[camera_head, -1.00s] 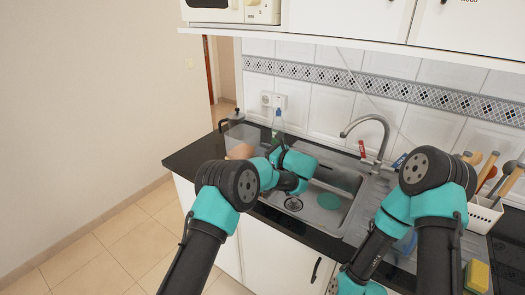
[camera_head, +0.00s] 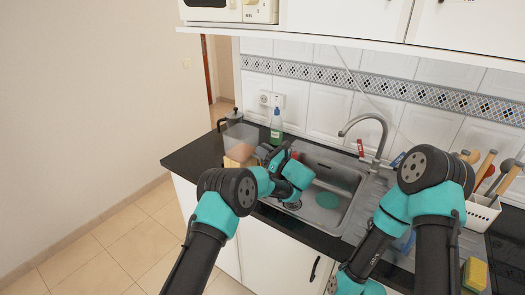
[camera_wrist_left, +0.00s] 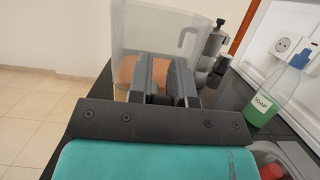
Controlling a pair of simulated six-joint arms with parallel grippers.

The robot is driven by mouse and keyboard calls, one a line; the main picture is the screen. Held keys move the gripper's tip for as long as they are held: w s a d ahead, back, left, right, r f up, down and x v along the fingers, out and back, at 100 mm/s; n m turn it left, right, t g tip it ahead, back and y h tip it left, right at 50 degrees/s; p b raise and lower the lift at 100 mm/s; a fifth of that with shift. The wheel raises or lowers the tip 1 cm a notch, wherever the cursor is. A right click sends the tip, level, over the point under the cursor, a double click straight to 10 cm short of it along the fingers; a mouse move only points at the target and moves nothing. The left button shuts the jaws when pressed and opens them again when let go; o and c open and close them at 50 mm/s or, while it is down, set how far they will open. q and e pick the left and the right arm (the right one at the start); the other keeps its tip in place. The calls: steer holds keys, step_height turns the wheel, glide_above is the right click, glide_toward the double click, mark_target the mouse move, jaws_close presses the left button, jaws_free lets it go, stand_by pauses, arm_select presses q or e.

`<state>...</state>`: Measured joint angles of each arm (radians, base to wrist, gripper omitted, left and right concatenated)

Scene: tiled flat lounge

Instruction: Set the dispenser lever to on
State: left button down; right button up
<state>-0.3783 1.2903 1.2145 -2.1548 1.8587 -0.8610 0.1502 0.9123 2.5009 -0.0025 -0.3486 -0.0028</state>
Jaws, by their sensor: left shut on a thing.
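The dispenser is the clear, boxy container (camera_head: 238,133) at the left end of the counter, with something brown and yellow at its lower part. In the left wrist view the container (camera_wrist_left: 150,38) stands right before my fingers. My left gripper (camera_head: 272,150) is beside the container at the sink's left edge. In the left wrist view my left gripper (camera_wrist_left: 160,72) is shut on a small dark part between its fingers, taken to be the dispenser lever, mostly hidden by them. Whether the lever is on cannot be told. My right gripper is out of view.
A green soap bottle (camera_head: 276,128) stands at the wall behind my left gripper; it also shows in the left wrist view (camera_wrist_left: 268,100). The sink (camera_head: 325,195) and tap (camera_head: 372,122) lie to the right. A metal pot (camera_wrist_left: 212,45) stands behind the dispenser.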

arm_select(q)
steer(key=c, duration=1)
jaws_free()
steer(key=shift+c, duration=0.2)
steer(key=v, duration=1.2)
steer(key=shift+r, duration=0.1)
